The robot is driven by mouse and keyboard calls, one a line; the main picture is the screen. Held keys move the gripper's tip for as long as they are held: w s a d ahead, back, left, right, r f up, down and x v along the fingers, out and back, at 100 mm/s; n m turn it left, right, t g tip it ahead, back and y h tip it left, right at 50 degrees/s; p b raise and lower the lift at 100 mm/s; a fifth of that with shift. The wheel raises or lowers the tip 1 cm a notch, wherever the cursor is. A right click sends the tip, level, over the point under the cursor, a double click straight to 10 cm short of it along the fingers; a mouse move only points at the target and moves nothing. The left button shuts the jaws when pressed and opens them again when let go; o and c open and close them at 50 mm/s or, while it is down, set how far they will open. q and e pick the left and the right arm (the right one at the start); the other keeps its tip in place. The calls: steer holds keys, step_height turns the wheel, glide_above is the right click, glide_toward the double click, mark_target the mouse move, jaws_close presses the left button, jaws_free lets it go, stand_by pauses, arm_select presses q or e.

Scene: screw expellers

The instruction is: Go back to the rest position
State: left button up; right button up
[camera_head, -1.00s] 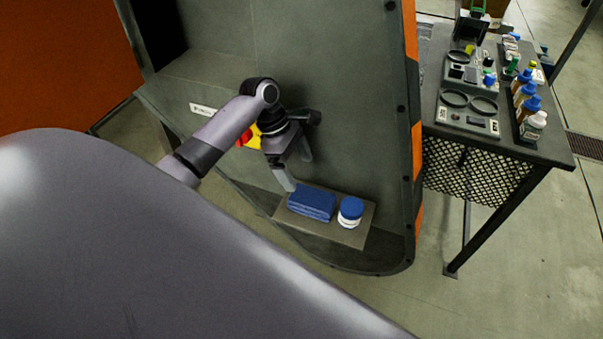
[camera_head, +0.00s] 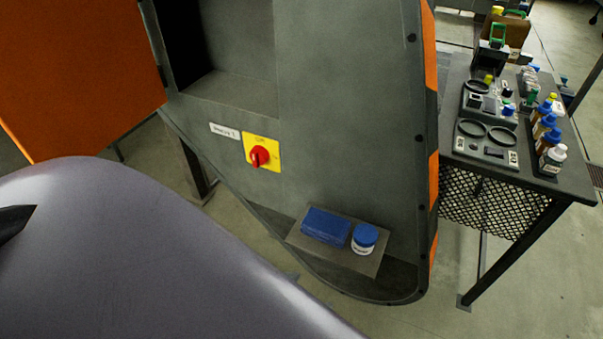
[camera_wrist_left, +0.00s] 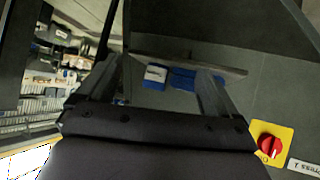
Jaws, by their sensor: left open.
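My left gripper (camera_wrist_left: 158,72) shows in the left wrist view with its two fingers apart and nothing between them. In the head view it is almost wholly hidden behind my own body. The red rotary switch (camera_head: 259,156) on its yellow plate (camera_head: 273,144) is in full view on the grey machine panel. It also shows at the lower right of the wrist view (camera_wrist_left: 269,146). My left gripper is clear of the switch. My right gripper is not in view.
A small shelf (camera_head: 352,262) on the machine (camera_head: 340,130) holds a blue box (camera_head: 326,226) and a blue-lidded jar (camera_head: 365,238). A table (camera_head: 560,178) with bottles (camera_head: 546,130) and trays (camera_head: 487,143) stands at right. Floor (camera_head: 420,318) shows below the machine.

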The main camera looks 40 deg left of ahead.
arm_select(q)
steer(key=shift+s+d+m, duration=0.2)
steer(key=shift+s+m, duration=0.5)
steer(key=shift+s, duration=0.05)
step_height(320, 180, up, 5)
steer(key=p, duration=0.5)
steer(key=shift+a, duration=0.15)
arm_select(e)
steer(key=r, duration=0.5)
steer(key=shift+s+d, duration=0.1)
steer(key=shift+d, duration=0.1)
arm_select(q)
steer(key=shift+s, duration=0.1)
steer(key=c, duration=0.3)
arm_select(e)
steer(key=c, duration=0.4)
arm_select(q)
steer(key=c, duration=0.6)
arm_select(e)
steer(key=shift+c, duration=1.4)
arm_select(q)
steer(key=shift+a, duration=0.15)
steer(key=shift+c, duration=0.2)
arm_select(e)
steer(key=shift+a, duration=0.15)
